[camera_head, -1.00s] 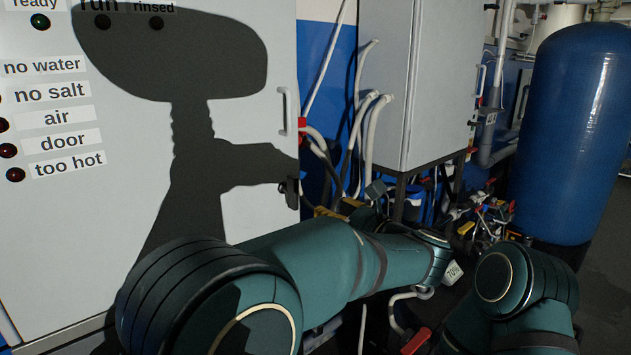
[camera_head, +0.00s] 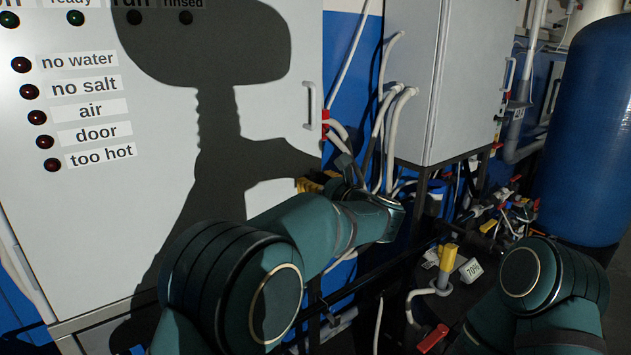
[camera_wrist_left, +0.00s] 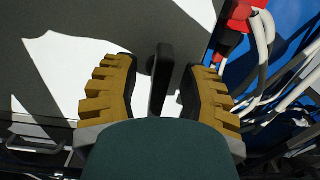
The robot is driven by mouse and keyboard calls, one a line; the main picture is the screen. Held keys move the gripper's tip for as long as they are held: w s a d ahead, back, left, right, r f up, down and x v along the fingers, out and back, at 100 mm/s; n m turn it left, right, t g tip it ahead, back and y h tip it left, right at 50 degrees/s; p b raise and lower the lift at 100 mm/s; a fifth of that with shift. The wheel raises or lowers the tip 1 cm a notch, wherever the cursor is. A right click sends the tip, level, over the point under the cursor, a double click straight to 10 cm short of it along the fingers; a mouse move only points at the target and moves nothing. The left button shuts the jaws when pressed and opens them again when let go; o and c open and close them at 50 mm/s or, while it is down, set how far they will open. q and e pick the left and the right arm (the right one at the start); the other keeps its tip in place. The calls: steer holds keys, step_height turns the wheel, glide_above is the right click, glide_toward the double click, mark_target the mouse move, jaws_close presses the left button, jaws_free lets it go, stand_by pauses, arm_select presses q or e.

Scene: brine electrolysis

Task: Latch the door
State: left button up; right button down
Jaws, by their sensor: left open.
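The white cabinet door (camera_head: 270,140) fills the left of the head view, with a pale vertical handle (camera_head: 309,105) near its right edge. A dark latch lever (camera_wrist_left: 161,80) stands out from the door in the left wrist view; my left gripper hides it in the head view. My left gripper (camera_head: 310,185) is at the door's right edge. In the left wrist view its yellow-padded fingers (camera_wrist_left: 158,92) are open, one on each side of the lever, with gaps visible. My right arm shows at lower right, but its gripper is out of view.
A red part (camera_wrist_left: 238,15) sits by the door edge, with pale hoses (camera_head: 385,125) beside it. A grey cabinet on a dark stand (camera_head: 430,90) and a blue tank (camera_head: 590,140) stand to the right. Valves and pipes crowd the area below.

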arm_select(q)
steer(key=shift+o, duration=0.2)
steer(key=shift+w+a, duration=0.1)
steer(key=shift+w, duration=0.05)
jaws_close()
